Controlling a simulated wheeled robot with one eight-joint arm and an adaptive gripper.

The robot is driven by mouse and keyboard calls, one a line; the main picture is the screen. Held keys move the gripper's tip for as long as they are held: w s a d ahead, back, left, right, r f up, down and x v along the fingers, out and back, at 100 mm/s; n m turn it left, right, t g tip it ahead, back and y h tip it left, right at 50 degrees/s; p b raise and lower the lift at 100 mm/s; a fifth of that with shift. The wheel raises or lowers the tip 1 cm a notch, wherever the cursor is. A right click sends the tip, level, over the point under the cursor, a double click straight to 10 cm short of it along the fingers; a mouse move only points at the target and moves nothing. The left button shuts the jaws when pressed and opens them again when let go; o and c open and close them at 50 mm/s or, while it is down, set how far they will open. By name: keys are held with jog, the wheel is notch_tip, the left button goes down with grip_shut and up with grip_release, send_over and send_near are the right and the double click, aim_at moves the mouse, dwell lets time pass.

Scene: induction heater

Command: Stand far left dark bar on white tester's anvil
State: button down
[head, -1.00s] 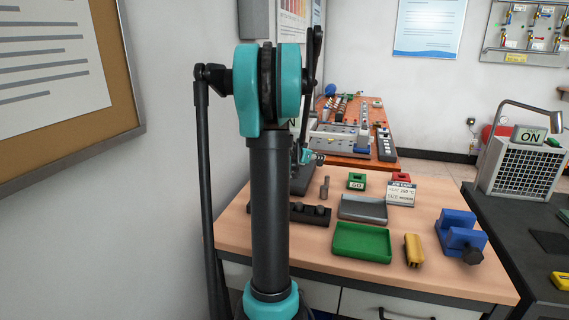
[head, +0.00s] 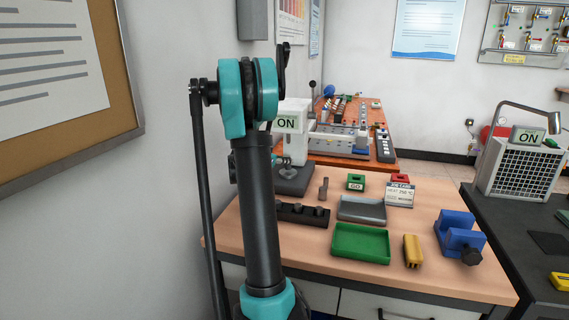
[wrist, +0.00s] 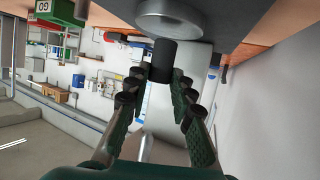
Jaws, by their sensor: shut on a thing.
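The white tester (head: 297,150) with an ON display stands at the back left of the wooden table on a dark base (head: 295,183). My gripper (wrist: 161,78) is shut on the dark bar (wrist: 163,60), a short dark cylinder between its fingertips. In the wrist view, the bar's far end lies against the edge of a round grey disc (wrist: 170,14), which looks like the anvil; I cannot tell whether they touch. In the head view, my arm hides most of the gripper and the bar beside the tester.
A dark rack (head: 290,213) holds other dark bars. A grey peg (head: 323,188) stands behind it. A grey tray (head: 362,209), a green tray (head: 361,243), a yellow block (head: 412,250) and a blue vise (head: 459,237) lie to the right. The wall is close on the left.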

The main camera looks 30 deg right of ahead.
jog(key=shift+f, duration=0.3)
jog(key=shift+f, duration=0.15)
jog(key=shift+f, duration=0.1)
jog(key=c, duration=1.3)
grip_release()
jog(key=shift+a+r, duration=0.15)
jog(key=shift+r, duration=0.2)
jog(key=v, duration=1.1)
jog(key=shift+s+a, duration=0.15)
jog(key=shift+a, duration=0.2)
